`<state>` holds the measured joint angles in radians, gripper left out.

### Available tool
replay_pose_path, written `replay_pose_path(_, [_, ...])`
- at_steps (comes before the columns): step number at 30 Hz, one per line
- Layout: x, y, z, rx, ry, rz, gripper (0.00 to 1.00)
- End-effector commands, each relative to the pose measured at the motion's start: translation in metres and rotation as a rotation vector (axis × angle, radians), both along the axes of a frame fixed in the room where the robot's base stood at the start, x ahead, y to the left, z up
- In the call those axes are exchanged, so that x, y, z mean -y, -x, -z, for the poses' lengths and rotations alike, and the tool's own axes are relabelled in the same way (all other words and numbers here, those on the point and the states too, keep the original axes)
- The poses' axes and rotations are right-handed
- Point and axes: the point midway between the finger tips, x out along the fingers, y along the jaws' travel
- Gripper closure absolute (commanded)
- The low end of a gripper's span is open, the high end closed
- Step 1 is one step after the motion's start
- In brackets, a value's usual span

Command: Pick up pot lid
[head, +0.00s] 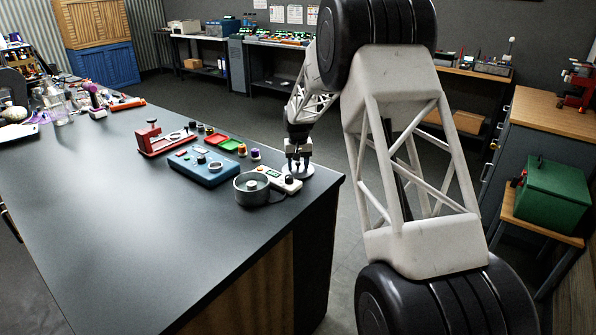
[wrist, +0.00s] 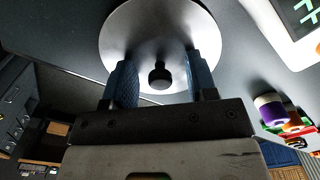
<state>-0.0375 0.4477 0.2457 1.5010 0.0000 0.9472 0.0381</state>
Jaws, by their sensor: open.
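The pot lid (wrist: 160,28) is a round, shiny metal disc with a black knob (wrist: 160,76) at its middle. In the head view the lid (head: 301,173) lies on the dark counter near its right corner. My gripper (wrist: 163,72) is open, with one blue finger on each side of the knob and gaps between. In the head view my gripper (head: 298,158) points down at the lid. The grey pot (head: 251,190), with its handle, stands on the counter to the left of the lid.
A white device with a display (head: 284,182) sits between pot and lid, close to the lid. A blue box (head: 203,169), a red stand (head: 160,141), red and green trays (head: 228,144) and small spools (head: 255,154) lie to the left. The counter's front is clear.

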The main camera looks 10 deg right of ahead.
Motion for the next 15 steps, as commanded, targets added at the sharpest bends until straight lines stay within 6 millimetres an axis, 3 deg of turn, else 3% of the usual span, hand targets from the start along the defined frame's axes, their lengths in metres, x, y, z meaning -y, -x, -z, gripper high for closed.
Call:
replay_pose_path(5, [0.0,0.0,-0.0001,0.0,0.0,0.0,0.48])
replay_pose_path(15, [0.0,0.0,-0.0001,0.0,0.0,0.0,0.98])
